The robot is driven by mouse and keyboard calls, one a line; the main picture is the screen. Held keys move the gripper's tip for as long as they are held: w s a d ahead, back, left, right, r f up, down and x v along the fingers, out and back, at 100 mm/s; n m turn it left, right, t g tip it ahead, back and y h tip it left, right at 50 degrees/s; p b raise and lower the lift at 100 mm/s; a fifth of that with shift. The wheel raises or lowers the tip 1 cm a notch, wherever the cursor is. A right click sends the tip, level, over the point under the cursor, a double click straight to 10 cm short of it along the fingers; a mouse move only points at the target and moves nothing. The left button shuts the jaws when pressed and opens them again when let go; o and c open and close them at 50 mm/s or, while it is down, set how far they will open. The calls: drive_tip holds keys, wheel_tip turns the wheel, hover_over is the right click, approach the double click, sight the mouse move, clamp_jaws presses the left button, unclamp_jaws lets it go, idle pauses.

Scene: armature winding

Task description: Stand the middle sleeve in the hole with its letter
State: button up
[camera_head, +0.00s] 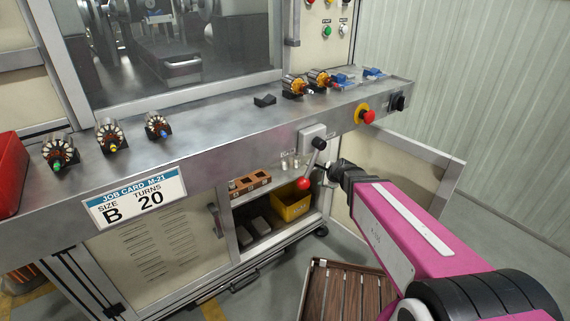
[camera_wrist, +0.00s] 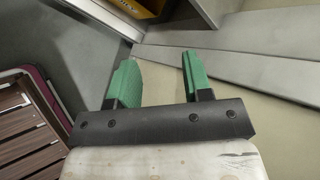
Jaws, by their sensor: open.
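Several small pale metal sleeves (camera_head: 295,160) stand in a row on the open shelf under the bench; their letters are too small to read. The brown block with dark holes (camera_head: 250,182) sits to their left on the same shelf. No letter on it can be read. My gripper (camera_head: 331,173) is to the right of the sleeves, by the cabinet opening, partly hidden by its own wrist. In the wrist view its green fingers (camera_wrist: 160,64) are apart with nothing between them. Neither sleeves nor block show in the wrist view.
A lever with a red knob (camera_head: 303,184) hangs before the shelf, close to my gripper. A yellow bin (camera_head: 291,207) is on the lower shelf. An open cabinet door (camera_head: 405,170) stands at right.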

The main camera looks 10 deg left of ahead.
sight(285, 162)
drive_tip(key=w+a+r+m+t+y, duration=0.1)
drive_tip(key=w+a+r+m+t, duration=0.1)
drive_tip(key=a+m, duration=0.5)
drive_tip(key=w+a+r+m+t+y, duration=0.1)
drive_tip(key=a+m+t, duration=0.1)
drive_tip(key=a+m, duration=0.45)
drive_tip(key=shift+t, duration=0.3)
drive_tip(key=x, duration=1.1)
drive_tip(key=shift+a+r, duration=0.25)
drive_tip(key=shift+r, duration=0.05)
drive_tip(key=c, duration=0.7)
